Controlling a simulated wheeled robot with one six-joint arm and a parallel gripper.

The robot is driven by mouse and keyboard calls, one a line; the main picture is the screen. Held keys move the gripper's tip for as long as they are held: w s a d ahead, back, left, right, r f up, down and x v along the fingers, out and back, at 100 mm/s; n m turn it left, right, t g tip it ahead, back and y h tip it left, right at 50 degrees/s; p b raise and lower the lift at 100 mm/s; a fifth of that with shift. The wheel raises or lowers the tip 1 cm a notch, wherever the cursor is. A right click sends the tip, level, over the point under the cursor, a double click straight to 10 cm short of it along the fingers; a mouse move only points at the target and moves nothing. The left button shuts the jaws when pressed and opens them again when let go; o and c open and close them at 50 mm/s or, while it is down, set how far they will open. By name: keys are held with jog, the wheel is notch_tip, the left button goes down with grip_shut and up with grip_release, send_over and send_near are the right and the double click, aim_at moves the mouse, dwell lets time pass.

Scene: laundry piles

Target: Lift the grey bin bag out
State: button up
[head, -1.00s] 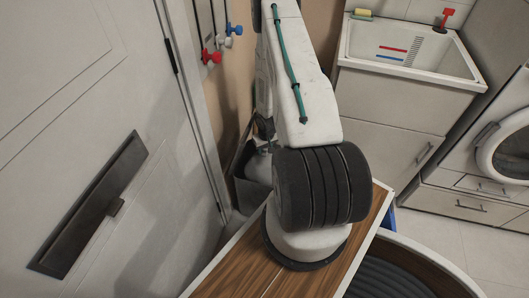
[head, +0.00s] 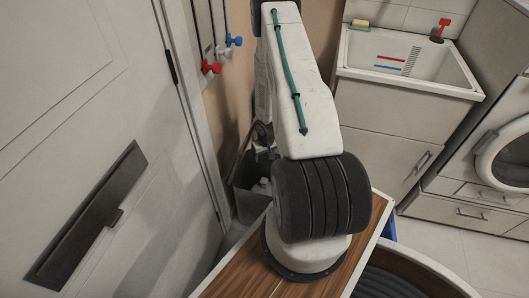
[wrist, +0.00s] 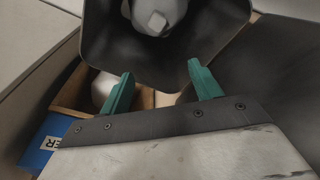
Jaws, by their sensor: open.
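A dark grey open bin (head: 249,203) stands by the wall, left of my arm in the head view. A pale grey lump (head: 263,186), perhaps the bin bag, shows inside it, partly hidden by my arm. In the wrist view the dark bin (wrist: 222,30) fills the top, with a pale grey knotted-looking lump (wrist: 158,14) inside, cut off by the frame edge. My gripper (wrist: 160,74) has its two green fingers well apart with nothing between them. The fingertips overlap the bin's near rim in the picture; I cannot tell whether they touch it.
A white door (head: 100,100) is left of the bin. Red and blue taps (head: 211,67) are above it. A sink (head: 405,60) and washing machine (head: 505,165) stand right.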

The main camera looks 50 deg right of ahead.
notch_tip(320, 180, up, 7)
jog(key=shift+s+a+r, duration=0.15)
jog(key=shift+s, duration=0.3)
